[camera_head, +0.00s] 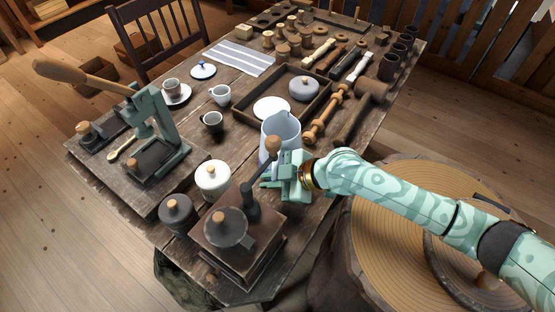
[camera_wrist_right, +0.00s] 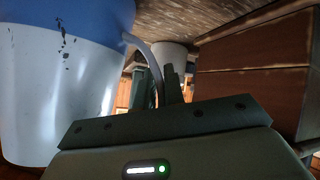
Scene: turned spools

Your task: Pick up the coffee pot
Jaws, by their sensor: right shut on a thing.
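The coffee pot (camera_head: 281,128) is a pale blue-white vessel near the middle of the table in the head view, just in front of a dark wooden tray. My right gripper (camera_head: 272,176) is at its near side, low in front of it, and hides part of its lower body. In the right wrist view, the pot (camera_wrist_right: 60,90) fills the left side, blue and white with dark chips, and its thin curved handle (camera_wrist_right: 150,55) runs between the fingers (camera_wrist_right: 158,88). The gripper is shut on this handle. I cannot tell whether the pot's base touches the table. My left gripper is not in view.
A coffee grinder (camera_head: 240,240) stands close in front of the right gripper, its crank reaching near the pot. A white lidded jar (camera_head: 213,178) and a dark jar (camera_head: 177,213) stand to the left. The tray (camera_head: 243,108) is behind.

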